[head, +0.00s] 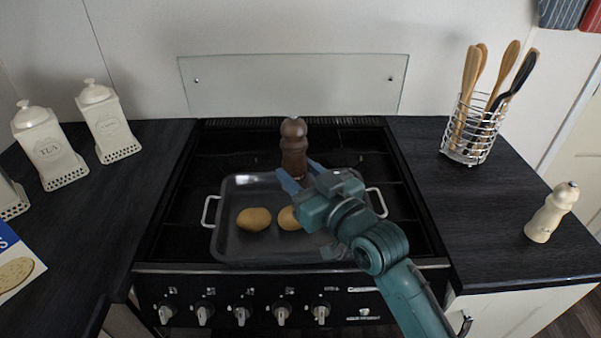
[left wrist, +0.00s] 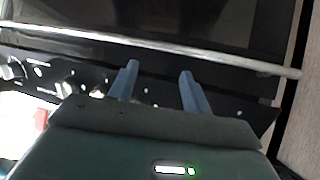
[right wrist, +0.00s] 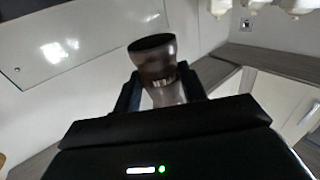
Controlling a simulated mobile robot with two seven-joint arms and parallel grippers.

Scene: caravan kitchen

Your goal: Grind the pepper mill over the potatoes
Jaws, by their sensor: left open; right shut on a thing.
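The dark brown pepper mill (head: 293,148) stands upright over the back part of the roasting tray (head: 231,189) in the head view. My right gripper (head: 300,174) is shut on the mill; the right wrist view shows the mill (right wrist: 155,65) between its fingers. Whether the mill's base touches anything is unclear. Two potatoes lie in the tray: one on the left (head: 254,219), and one in the middle (head: 289,218), partly hidden by my right gripper. My left gripper (left wrist: 158,80) is open and empty in front of the oven front, seen only in the left wrist view.
The tray sits on the black hob (head: 177,215). A cream mill (head: 551,212) and a wire utensil holder (head: 470,132) stand on the right counter. White canisters (head: 108,122) stand on the left counter. A glass splashback (head: 290,85) rises behind the hob.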

